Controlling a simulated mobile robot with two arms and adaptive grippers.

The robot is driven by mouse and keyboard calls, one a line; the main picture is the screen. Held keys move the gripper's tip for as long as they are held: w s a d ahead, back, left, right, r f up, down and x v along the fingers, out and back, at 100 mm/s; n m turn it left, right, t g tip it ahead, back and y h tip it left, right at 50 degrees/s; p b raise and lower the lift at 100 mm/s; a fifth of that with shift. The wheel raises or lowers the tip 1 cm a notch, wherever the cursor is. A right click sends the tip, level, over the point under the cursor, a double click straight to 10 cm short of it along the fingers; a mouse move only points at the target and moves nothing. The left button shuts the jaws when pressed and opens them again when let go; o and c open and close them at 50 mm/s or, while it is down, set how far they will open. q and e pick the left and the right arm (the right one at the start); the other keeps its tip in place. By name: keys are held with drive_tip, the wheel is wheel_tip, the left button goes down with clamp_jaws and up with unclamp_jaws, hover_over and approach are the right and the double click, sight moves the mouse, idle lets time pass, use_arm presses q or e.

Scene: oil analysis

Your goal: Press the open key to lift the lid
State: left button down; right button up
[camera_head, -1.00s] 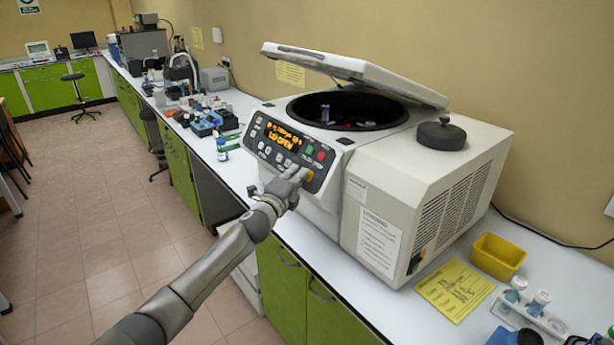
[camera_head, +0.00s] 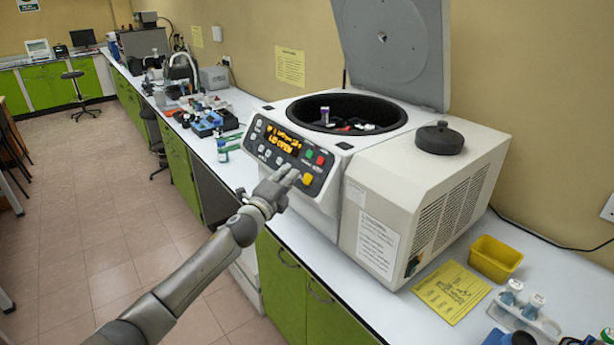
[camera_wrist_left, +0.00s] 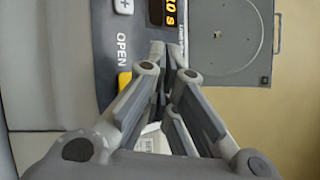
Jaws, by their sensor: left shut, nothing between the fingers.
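The white centrifuge (camera_head: 400,180) stands on the bench with its lid (camera_head: 392,45) raised upright. Its round chamber (camera_head: 345,110) is open, and a purple-capped tube and other small items show inside. The display on the control panel (camera_head: 290,150) reads "LID OPEN". The yellow open key (camera_head: 307,179) is at the panel's lower right; in the left wrist view it shows at the left with the label "OPEN" (camera_wrist_left: 124,82). My left gripper (camera_head: 292,173) is shut and empty, its fingertips just left of the yellow key and apart from it. The right gripper is not in view.
A black round knob-like piece (camera_head: 440,138) sits on the centrifuge's right top. To its right on the bench are a yellow bin (camera_head: 495,258), a yellow sheet (camera_head: 452,291) and a tube rack (camera_head: 527,318). Bottles and small equipment line the bench at left.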

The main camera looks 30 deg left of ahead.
use_arm(q)
drive_tip(key=shift+s+a+r+p, duration=0.3)
drive_tip(key=shift+s+r, duration=0.1)
drive_tip(key=shift+s, duration=0.15)
drive_tip(key=shift+s+a+r+p, duration=0.15)
drive_tip(key=shift+s+r+p, duration=0.2)
drive_tip(key=shift+s, duration=0.2)
